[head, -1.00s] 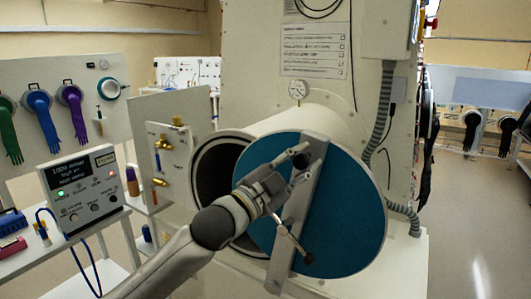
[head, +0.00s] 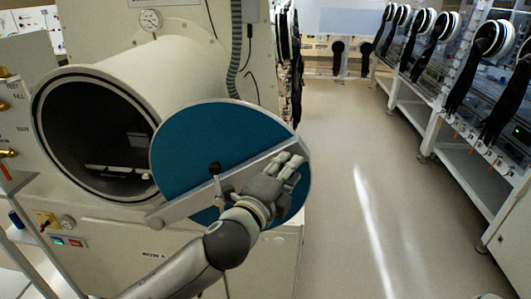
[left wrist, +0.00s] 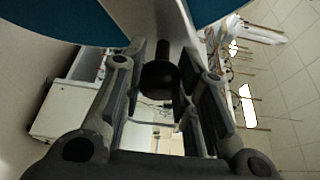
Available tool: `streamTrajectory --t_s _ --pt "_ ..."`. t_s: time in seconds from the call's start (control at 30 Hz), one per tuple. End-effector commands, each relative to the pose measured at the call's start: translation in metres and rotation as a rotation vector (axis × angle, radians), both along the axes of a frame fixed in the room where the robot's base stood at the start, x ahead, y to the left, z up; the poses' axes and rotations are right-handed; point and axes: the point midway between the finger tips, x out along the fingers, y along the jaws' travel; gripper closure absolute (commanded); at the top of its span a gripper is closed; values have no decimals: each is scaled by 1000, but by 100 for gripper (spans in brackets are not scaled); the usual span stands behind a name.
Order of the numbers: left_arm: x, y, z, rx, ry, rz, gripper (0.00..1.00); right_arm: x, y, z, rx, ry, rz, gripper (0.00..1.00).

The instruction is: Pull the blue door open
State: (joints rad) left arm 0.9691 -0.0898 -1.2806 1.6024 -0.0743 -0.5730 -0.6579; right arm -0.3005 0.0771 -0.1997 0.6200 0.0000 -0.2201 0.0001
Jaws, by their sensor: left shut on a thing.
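The round blue door (head: 200,135) is swung out to the right of the white cylindrical chamber, whose dark round mouth (head: 70,120) is uncovered. A pale metal bar (head: 180,208) crosses the door's face, with a dark clamp handle (head: 215,180) near its middle. My left gripper (head: 287,163) is at the bar's right end, covering what it holds in the head view. The left wrist view shows its fingers (left wrist: 165,75) shut on a black knob (left wrist: 160,82) beside the bar, with the blue door (left wrist: 60,20) behind. My right gripper is not in view.
Open floor (head: 350,200) lies to the right of the door. A row of glovebox stands with black gloves (head: 470,80) lines the far right.

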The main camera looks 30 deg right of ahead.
Motion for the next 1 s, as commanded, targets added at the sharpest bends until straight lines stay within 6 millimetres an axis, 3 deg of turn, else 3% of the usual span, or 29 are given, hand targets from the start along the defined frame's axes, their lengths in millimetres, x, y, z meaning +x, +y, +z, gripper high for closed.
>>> streamTrajectory --t_s 0.2,0.67,0.7,0.87,1.0 --pt "-10 -12 -21 40 -30 -7 100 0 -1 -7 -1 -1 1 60" --pt "-11 -14 -25 50 -36 -5 100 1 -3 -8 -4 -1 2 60" --pt "-11 -14 -25 50 -36 -5 70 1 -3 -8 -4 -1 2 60" --pt "-10 -13 -25 51 -35 -3 49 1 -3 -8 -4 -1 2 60" --pt "-10 -13 -25 51 -35 -2 49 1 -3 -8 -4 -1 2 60"
